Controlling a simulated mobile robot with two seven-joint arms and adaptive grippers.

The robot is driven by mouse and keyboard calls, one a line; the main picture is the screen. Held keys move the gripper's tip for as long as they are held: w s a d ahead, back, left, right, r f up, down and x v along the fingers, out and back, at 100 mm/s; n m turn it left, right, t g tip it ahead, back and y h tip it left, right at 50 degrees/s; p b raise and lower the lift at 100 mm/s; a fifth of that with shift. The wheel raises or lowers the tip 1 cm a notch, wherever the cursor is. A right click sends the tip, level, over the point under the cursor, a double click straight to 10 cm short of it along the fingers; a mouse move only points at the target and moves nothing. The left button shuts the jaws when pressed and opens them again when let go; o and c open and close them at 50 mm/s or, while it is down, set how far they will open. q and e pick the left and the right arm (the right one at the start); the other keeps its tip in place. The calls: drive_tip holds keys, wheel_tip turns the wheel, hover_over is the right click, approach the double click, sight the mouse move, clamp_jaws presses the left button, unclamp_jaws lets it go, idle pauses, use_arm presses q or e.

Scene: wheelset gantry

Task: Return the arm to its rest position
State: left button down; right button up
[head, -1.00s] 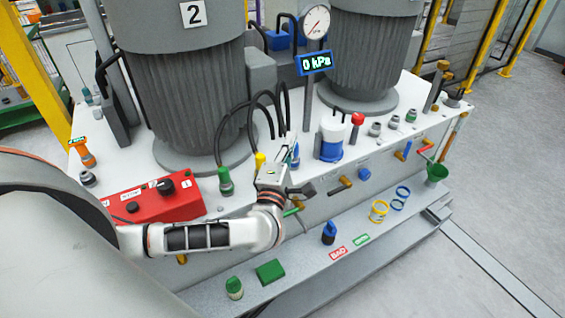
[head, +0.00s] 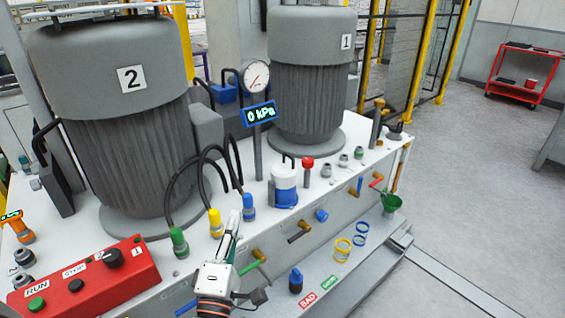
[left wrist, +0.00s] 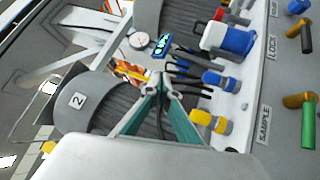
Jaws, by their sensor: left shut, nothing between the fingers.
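My left gripper (head: 233,222) points upward at the front edge of the white unit top (head: 330,184), near the yellow and blue hose connectors. In the left wrist view its two teal fingers (left wrist: 161,84) come together at the tips with nothing between them. The yellow connector (head: 215,222) is just left of the gripper, and the blue connector (head: 248,207) is just right of it. In the wrist view the yellow one (left wrist: 212,122) and the blue one (left wrist: 221,80) are to the right of the fingers. I cannot tell whether the gripper touches anything. My right gripper is not in view.
A red control box (head: 88,284) and a green connector (head: 178,242) are left of the gripper. Motor 2 (head: 130,140) and a gauge reading 0 kPa (head: 258,117) stand behind. Valve handles (head: 299,232) stick out from the front face. Open floor (head: 470,210) lies at the right.

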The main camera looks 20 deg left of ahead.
use_arm(q)
drive_tip(key=shift+d, duration=0.1)
drive_tip(key=s+d+m+t+h, duration=0.2)
drive_tip(key=s+d+m+h, duration=0.1)
drive_tip(key=d+m+h, duration=0.5)
drive_tip(key=s+d+f+m+g+h, duration=0.1)
drive_tip(key=d+f+m+g+h, duration=0.15)
drive_tip(key=f+m, duration=0.3)
drive_tip(key=s+d+f+m+g+h, duration=0.1)
drive_tip(key=s+f+m+g, duration=0.15)
drive_tip(key=f+m, duration=0.3)
drive_tip(key=s+a+f+m+g+y, duration=0.2)
drive_tip(key=s+a+f+m+g, duration=0.1)
drive_tip(key=f, duration=0.8)
drive_tip(key=s+a+f+m+g+y, duration=0.2)
drive_tip(key=s+a+f+g+y, duration=0.1)
drive_tip(key=f, duration=0.8)
drive_tip(key=shift+s+a+m+g, duration=0.4)
drive_tip(key=shift+s+a+g, duration=0.3)
drive_tip(key=shift+s, duration=0.55)
drive_tip(key=shift+d+r, duration=0.1)
drive_tip(key=shift+d, duration=0.05)
